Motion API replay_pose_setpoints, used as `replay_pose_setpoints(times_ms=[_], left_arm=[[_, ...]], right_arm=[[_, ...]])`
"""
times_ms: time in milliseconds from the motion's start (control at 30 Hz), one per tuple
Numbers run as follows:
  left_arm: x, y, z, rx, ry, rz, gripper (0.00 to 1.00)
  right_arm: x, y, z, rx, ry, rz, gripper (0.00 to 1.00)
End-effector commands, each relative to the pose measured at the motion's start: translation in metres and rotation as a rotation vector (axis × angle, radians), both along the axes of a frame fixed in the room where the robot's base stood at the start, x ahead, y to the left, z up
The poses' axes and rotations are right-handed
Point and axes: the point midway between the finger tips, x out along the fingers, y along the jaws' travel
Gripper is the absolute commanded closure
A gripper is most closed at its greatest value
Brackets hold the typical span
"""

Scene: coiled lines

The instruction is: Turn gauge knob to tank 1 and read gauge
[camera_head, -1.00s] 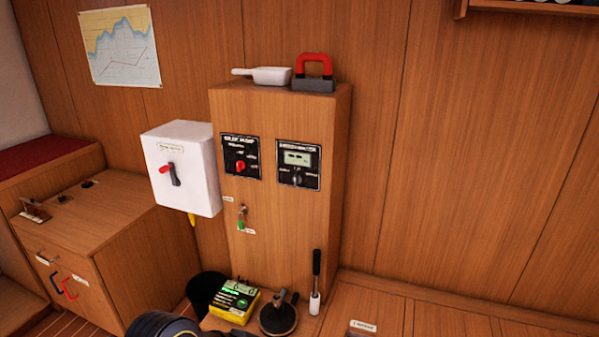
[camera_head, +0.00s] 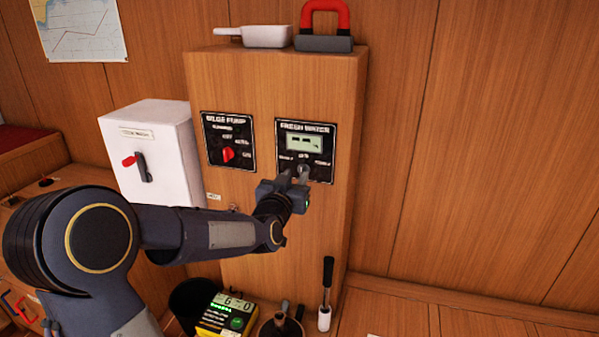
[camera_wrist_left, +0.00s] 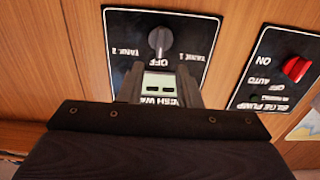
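The black fresh water panel (camera_head: 327,147) is on the front of the wooden cabinet, with a small lit display (camera_head: 304,143). In the left wrist view the panel (camera_wrist_left: 205,32) appears upside down. Its grey gauge knob (camera_wrist_left: 160,40) sits between the tank 1 and tank 2 labels, its pointer seemingly toward OFF. My left gripper (camera_head: 294,176) is at the panel's lower part. In the wrist view its two fingers (camera_wrist_left: 159,85) are apart with nothing between them, just short of the knob. The fingers partly cover the display there, so its reading is unclear. My right gripper is not visible.
The bilge pump panel (camera_head: 240,128) with a red knob is to the left. A white switch box (camera_head: 165,180) stands farther left. A yellow device (camera_head: 215,322) is below.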

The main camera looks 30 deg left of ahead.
Motion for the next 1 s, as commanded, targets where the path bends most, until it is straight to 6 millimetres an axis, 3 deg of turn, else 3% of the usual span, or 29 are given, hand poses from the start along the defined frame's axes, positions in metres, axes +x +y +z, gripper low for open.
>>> replay_pose_setpoints(times_ms=[100,300,633,867,1000], left_arm=[[0.020,0.005,0.000,-0.001,0.003,0.000,0.69],[0.040,0.009,0.000,-0.002,0.003,-0.001,0.69],[0.043,0.010,0.000,-0.002,0.001,-0.001,0.69],[0.043,0.010,0.000,-0.002,0.001,-0.001,0.99],[0.043,0.010,0.000,-0.002,0.001,-0.001,1.00]], right_arm=[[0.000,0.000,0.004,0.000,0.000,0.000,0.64],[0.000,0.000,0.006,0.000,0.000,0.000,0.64],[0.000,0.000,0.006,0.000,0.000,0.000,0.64],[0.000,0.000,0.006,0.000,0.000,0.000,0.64],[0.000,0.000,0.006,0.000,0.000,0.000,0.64]])
